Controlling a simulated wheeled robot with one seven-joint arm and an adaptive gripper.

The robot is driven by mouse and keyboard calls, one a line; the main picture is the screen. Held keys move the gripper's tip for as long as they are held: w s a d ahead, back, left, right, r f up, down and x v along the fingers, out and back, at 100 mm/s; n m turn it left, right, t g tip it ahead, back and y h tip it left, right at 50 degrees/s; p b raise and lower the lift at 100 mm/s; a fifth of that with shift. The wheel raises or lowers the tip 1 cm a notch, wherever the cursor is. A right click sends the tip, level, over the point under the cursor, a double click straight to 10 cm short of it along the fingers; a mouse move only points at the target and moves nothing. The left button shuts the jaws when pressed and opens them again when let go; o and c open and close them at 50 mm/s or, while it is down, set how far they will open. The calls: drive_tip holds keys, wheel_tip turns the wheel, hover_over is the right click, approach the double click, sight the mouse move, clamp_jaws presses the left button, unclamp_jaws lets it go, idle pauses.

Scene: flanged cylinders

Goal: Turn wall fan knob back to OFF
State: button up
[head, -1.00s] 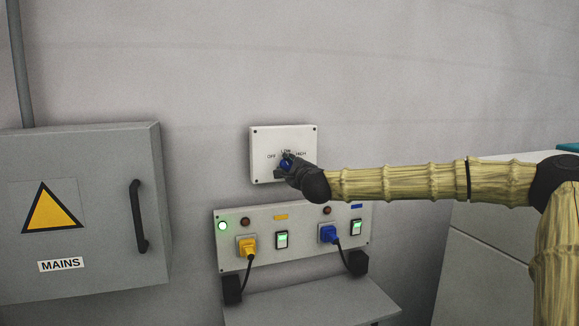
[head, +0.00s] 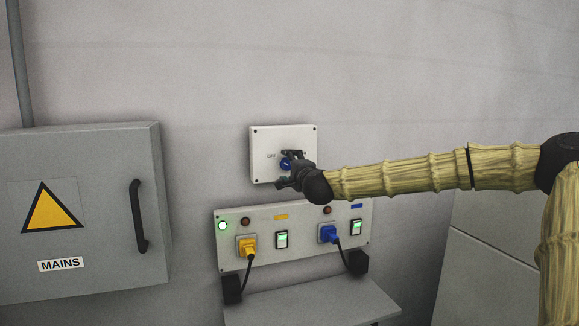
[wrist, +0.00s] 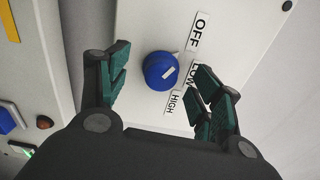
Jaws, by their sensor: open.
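The fan knob (head: 286,163) is round and blue, on a white wall plate (head: 262,170) marked OFF, LOW and HIGH. In the wrist view the knob (wrist: 159,71) shows whole, its white mark pointing roughly towards the LOW label (wrist: 197,73), slightly to the OFF (wrist: 197,30) side. The HIGH label (wrist: 175,103) is below it. My gripper (head: 285,169) is open at the plate, its fingers spread on either side of the knob. In the wrist view my gripper (wrist: 162,76) shows clear gaps between both fingers and the knob.
Below is a socket panel (head: 300,209) with yellow (head: 247,245) and blue (head: 328,234) plugs and lit green switches. A grey MAINS cabinet (head: 90,200) with a black handle stands at left. A grey shelf (head: 310,303) is underneath. The wall above is clear.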

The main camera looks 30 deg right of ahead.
sight(289, 166)
drive_tip(key=shift+v, duration=2.6)
